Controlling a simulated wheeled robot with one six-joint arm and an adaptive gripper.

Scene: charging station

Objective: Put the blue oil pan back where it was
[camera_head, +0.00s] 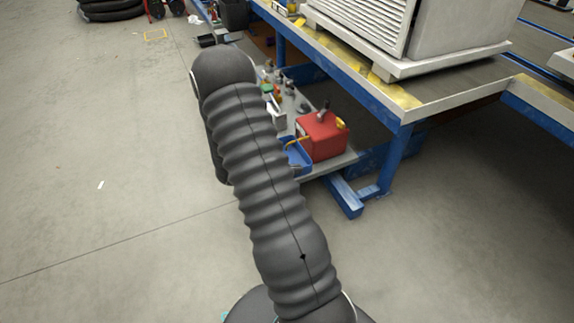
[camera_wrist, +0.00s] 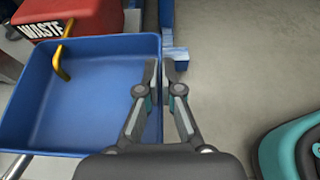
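The blue oil pan (camera_wrist: 95,95) fills the left half of the wrist view, a shallow open tray that looks empty. My gripper (camera_wrist: 161,78) is at its right wall, one finger inside and one outside, with the wall in the narrow gap between them; it looks shut on that wall. In the head view the pan (camera_head: 298,154) shows at the lower shelf, beside the red waste can (camera_head: 322,136), partly hidden by my arm. My gripper is hidden there. The can also shows in the wrist view (camera_wrist: 85,18), with a yellow spout (camera_wrist: 60,62) reaching over the pan.
The lower shelf (camera_head: 318,169) holds several small bottles and tools behind the can. The blue workbench (camera_head: 440,108) stands above it, with a leg (camera_head: 393,160) to the right. Grey floor (camera_head: 90,190) is clear on the left. Black tires (camera_head: 110,8) lie far back.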

